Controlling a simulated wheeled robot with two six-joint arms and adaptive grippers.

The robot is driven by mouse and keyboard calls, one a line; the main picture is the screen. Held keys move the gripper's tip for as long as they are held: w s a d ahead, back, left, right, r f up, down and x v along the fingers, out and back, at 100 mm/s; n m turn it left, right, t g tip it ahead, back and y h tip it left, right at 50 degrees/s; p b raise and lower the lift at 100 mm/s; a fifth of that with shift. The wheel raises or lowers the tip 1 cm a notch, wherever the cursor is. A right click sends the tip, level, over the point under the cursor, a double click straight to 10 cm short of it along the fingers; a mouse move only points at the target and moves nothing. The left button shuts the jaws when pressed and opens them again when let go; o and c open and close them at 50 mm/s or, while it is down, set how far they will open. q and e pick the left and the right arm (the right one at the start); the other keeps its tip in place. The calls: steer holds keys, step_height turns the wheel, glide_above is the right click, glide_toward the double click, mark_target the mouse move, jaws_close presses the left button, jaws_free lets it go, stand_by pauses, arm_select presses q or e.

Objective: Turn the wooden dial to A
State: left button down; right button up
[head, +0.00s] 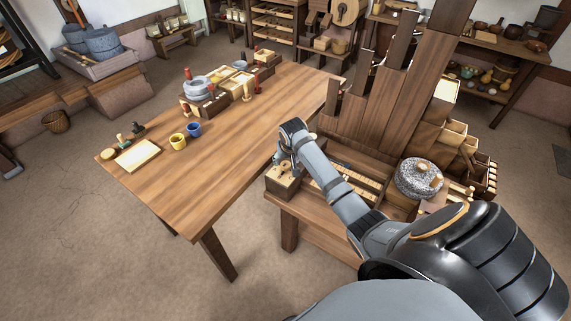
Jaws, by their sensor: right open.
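My right arm reaches in from the lower right. My right gripper (282,163) points down, open, just above a small wooden box (284,187) at the left front corner of the wooden stand. The box has small dark marks on its front. I cannot make out the wooden dial or a letter A; the gripper and wrist cover part of the box top. Whether the gripper touches anything there is too small to tell. My left gripper is not in view.
A long wooden table (225,145) stands left of the stand, with a yellow cup (178,142), a blue cup (194,129) and a pale board (137,155) on it. Tall wooden boards (400,85) rise behind my arm. A stone quern (418,179) sits right.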

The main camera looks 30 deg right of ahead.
mark_target(286, 165)
steer(key=shift+x, duration=2.4)
steer(key=shift+r, duration=0.1)
steer(key=c, duration=1.2)
